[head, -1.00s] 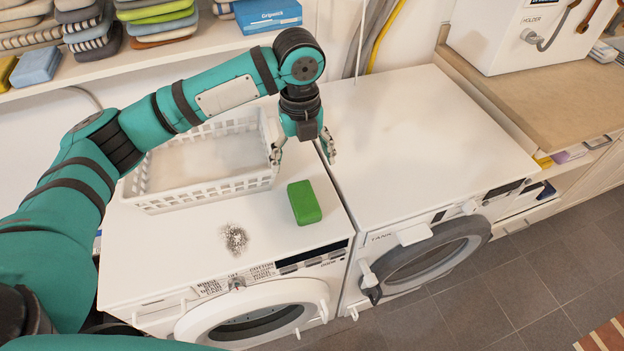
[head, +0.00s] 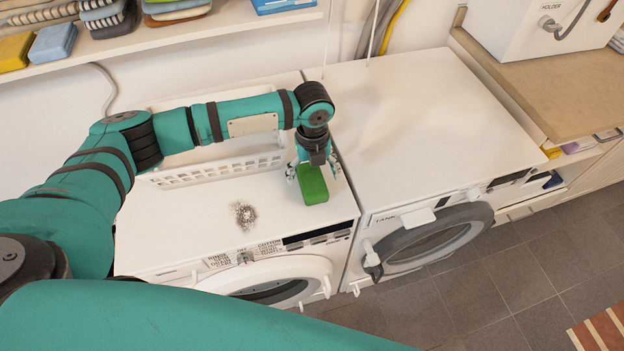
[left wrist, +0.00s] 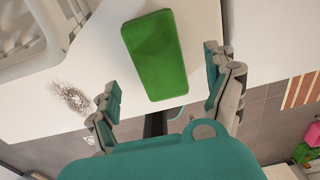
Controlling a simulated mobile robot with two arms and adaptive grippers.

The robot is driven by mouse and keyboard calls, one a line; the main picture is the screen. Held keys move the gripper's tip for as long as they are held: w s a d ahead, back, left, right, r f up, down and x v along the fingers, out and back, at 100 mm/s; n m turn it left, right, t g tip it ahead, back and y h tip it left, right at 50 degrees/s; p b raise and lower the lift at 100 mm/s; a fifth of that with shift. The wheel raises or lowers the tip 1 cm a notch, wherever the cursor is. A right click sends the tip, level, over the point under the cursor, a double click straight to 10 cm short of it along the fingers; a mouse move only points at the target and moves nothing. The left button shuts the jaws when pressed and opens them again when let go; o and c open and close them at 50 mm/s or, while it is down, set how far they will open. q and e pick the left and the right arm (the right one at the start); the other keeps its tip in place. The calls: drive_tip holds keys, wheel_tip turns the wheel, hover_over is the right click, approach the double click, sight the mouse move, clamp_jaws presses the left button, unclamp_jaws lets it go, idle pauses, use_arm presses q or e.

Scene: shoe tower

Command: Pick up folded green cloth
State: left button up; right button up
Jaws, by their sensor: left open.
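The folded green cloth (head: 313,185) lies on the white top of the left washing machine (head: 200,218), near its right edge. In the left wrist view the cloth (left wrist: 155,54) shows as a green rounded block ahead of and between the fingers. My left gripper (head: 314,176) is above the cloth and just behind it, pointing down, with one finger to each side. It is open and empty; in the left wrist view the gripper (left wrist: 166,92) has its fingers wide apart. My right gripper is not in view.
A white basket (head: 222,170) stands behind, partly hidden by my arm. A grey fluffy clump (head: 244,214) lies left of the cloth. A second machine (head: 420,130) with a clear top stands to the right. A shelf (head: 170,48) with folded cloths is at the back.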

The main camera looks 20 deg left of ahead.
sight(313, 180)
use_arm(q)
wheel_tip(313, 180, down, 4)
drive_tip(key=shift+r+p, duration=0.15)
drive_tip(key=shift+p, duration=0.35)
drive_tip(key=shift+f, duration=0.2)
drive_tip(key=c, duration=1.3)
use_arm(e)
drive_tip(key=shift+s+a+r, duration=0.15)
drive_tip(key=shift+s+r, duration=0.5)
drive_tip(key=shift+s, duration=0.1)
